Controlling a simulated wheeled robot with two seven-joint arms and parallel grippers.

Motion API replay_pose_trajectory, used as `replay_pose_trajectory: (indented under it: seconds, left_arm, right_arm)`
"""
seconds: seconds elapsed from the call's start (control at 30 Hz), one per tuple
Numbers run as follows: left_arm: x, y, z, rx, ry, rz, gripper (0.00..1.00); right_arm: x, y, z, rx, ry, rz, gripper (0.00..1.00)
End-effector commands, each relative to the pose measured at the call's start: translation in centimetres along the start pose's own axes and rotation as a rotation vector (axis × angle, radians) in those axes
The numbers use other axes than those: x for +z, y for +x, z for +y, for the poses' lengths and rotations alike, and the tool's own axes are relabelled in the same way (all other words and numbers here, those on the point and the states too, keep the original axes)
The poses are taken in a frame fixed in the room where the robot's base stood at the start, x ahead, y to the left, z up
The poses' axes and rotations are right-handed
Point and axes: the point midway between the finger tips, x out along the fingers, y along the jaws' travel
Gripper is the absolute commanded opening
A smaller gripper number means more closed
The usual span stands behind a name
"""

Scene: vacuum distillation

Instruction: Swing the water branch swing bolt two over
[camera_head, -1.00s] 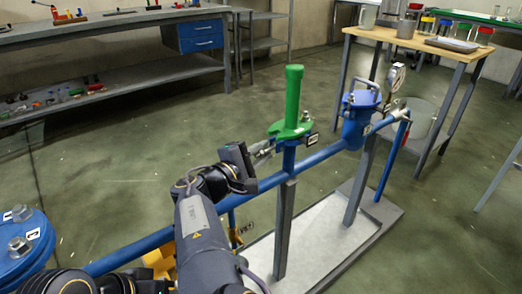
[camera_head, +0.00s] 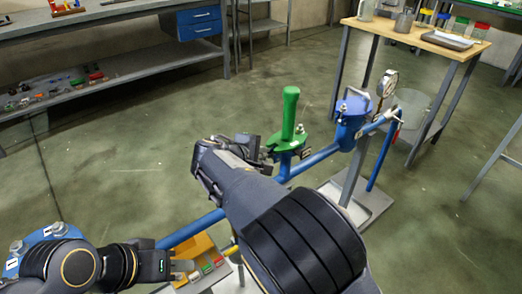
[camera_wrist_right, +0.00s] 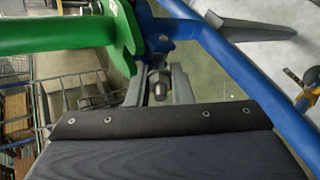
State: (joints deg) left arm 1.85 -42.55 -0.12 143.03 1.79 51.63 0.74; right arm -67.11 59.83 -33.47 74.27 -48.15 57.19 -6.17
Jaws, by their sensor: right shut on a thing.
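The green clamp fitting with its upright handle (camera_head: 290,112) stands on the blue water branch pipe (camera_head: 318,158). My right gripper (camera_head: 264,152) is at the left side of the green flange (camera_head: 287,143). In the right wrist view, the green fitting (camera_wrist_right: 122,38) fills the upper left. There the right gripper (camera_wrist_right: 160,88) is shut on a swing bolt with a dark rounded end (camera_wrist_right: 159,84), beside the green flange. My left gripper (camera_head: 178,265) is low at the left, apart from the fitting; its finger gap is unclear.
A blue capped fitting (camera_head: 353,108) and a pressure gauge (camera_head: 387,82) stand further along the pipe. A yellow tray with coloured pieces (camera_head: 205,262) lies by the left gripper. A blue flange with bolts (camera_head: 45,242) is at far left. Open floor lies behind.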

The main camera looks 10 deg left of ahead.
Motion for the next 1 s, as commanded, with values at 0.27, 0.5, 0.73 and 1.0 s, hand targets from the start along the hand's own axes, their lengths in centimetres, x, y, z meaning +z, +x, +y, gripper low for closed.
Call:
replay_pose_trajectory:
  seconds: [0.27, 0.5, 0.73, 1.0]
  left_arm:
    - [-0.10, -0.22, 0.10, 0.000, 0.000, 0.000, 0.36]
    - [-0.10, -0.21, 0.10, 0.000, 0.000, 0.000, 0.36]
    - [-0.11, -0.22, 0.10, 0.000, 0.000, 0.000, 0.36]
    - [-0.11, -0.23, 0.10, 0.000, 0.000, 0.000, 0.36]
  right_arm:
    - [0.10, 0.11, 0.05, -0.015, 0.006, 0.004, 0.00]
    - [0.11, 0.10, 0.06, -0.014, 0.005, 0.003, 0.25]
    - [0.13, 0.08, 0.13, -0.012, 0.006, 0.003, 0.30]
    - [0.12, 0.04, 0.17, -0.011, 0.006, 0.003, 0.30]
